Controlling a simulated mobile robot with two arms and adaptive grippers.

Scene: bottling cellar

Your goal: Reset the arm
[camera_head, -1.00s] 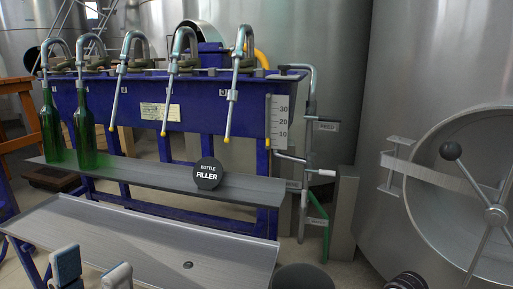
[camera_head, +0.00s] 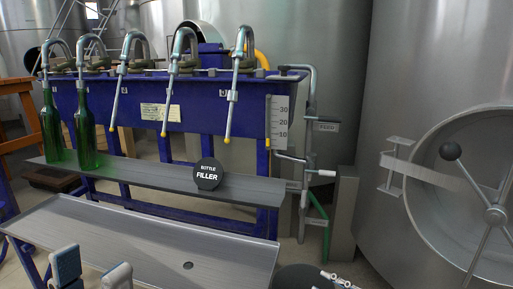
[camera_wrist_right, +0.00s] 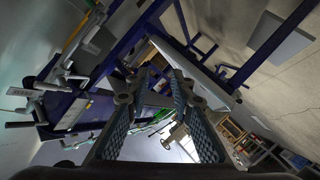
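My left gripper (camera_head: 91,272) shows at the bottom left of the head view. Its two pale-tipped, blue-padded fingers stand apart with nothing between them, in front of the drip tray. My right gripper (camera_wrist_right: 158,110) fills the middle of the right wrist view. Its two blue ridged finger pads are apart and I see nothing held between them. In the head view a small pale and dark part (camera_head: 340,282) shows at the bottom edge; it may belong to my right arm, but I cannot tell.
The blue bottle filler (camera_head: 190,105) with several spouts stands ahead. Two green bottles (camera_head: 86,130) stand upright on its grey shelf (camera_head: 140,176). The sloped metal tray (camera_head: 150,240) lies in front. A steel tank with a spoked hatch handle (camera_head: 495,214) is at right.

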